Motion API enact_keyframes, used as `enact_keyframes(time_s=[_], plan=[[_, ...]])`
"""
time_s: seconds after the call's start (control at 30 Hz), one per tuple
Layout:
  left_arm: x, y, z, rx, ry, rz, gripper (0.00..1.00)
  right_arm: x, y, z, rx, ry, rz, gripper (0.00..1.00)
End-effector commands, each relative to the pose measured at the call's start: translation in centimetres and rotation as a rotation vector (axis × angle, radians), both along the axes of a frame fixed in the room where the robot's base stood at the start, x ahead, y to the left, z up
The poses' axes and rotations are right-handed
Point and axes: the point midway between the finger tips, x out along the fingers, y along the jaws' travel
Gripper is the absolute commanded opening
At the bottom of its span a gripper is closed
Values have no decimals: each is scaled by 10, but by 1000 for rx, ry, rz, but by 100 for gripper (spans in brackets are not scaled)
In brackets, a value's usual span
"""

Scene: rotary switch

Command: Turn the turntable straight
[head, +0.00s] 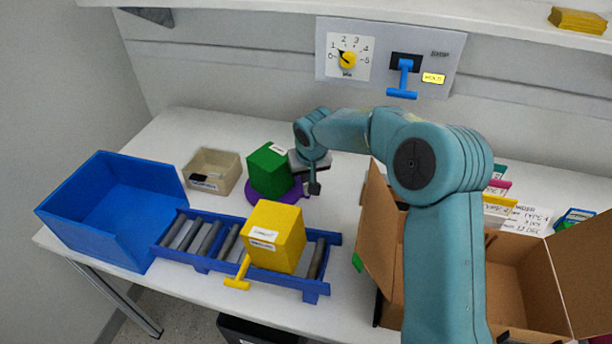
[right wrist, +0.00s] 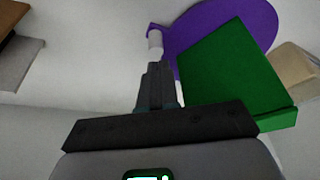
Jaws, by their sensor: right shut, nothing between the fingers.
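The turntable is a purple disc (head: 288,197) on the table, with a green box (head: 268,170) standing on it. In the right wrist view the purple disc (right wrist: 205,28) is at the top right, and the green box (right wrist: 232,75) covers much of it. My right gripper (head: 315,188) is at the disc's right side in the head view. My left gripper is not in view.
A blue roller conveyor (head: 190,262) with a yellow box (head: 276,236) stands in front. A blue bin (head: 90,225) and beige tray (head: 228,162) are left. An open cardboard box (head: 375,230) is right. A panel (head: 325,70) with a dial and blue handle hangs behind.

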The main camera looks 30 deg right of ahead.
Motion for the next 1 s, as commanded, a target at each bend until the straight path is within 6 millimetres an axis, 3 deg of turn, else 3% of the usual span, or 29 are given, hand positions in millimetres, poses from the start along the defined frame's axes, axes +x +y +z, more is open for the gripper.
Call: enact_keyframes(time_s=[0.4,1.0], plan=[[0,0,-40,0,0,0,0,-11,14,-5,0,1,-185,0],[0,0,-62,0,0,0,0,-21,32,-2,1,2,-214,0]])
